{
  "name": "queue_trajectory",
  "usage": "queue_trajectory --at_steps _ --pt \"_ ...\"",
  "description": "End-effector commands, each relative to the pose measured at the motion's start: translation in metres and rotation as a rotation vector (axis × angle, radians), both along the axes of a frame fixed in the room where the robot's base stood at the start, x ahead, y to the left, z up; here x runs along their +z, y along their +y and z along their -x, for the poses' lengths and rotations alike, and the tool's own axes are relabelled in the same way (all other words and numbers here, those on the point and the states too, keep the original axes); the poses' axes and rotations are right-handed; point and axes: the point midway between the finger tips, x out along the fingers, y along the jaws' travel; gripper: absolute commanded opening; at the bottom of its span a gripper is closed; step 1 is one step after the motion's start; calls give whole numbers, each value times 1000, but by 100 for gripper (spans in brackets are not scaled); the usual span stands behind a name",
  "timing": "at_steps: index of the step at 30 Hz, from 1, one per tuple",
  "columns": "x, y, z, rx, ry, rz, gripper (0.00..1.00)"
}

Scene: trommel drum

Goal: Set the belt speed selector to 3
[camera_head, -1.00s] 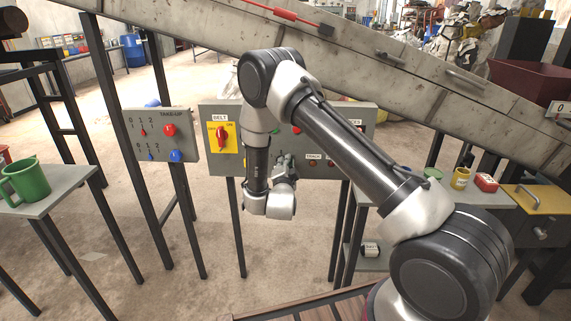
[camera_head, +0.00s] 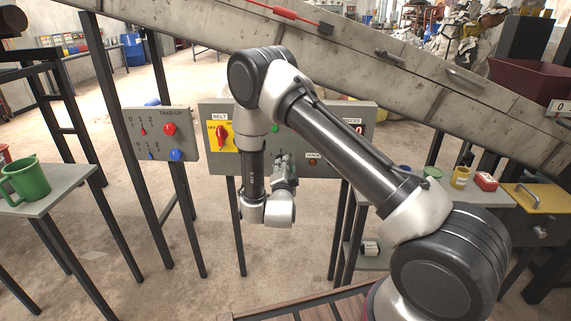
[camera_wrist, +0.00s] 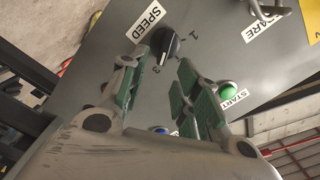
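The belt speed selector is a black round knob (camera_wrist: 165,45) on the grey control panel (camera_wrist: 222,45), beside the SPEED label (camera_wrist: 144,21). A digit 3 is printed just below the knob in the wrist view, and another mark lies to its upper right. A white pointer line shows on the knob's lower left side, but its exact setting is unclear. My gripper (camera_wrist: 160,78) is open, with its green-padded fingers spread on either side below the knob; whether they touch it is unclear. In the head view my gripper (camera_head: 283,168) is before the panel (camera_head: 225,163), and my arm hides the selector.
A green START button (camera_wrist: 227,90) and a blue button (camera_wrist: 160,130) are close to the fingers. A red belt switch on a yellow plate (camera_head: 221,136) is left of my arm. The TAKE-UP panel (camera_head: 150,125) stands farther left. The sloping conveyor (camera_head: 330,50) passes above.

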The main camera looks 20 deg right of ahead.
Motion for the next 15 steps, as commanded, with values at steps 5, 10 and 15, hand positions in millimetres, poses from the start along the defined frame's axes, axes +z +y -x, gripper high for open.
queue_trajectory --at_steps 5,10,15 --pt "0 14 40 4 2 3 32" --pt "0 23 67 3 1 2 32" --pt "0 26 79 1 0 0 32"
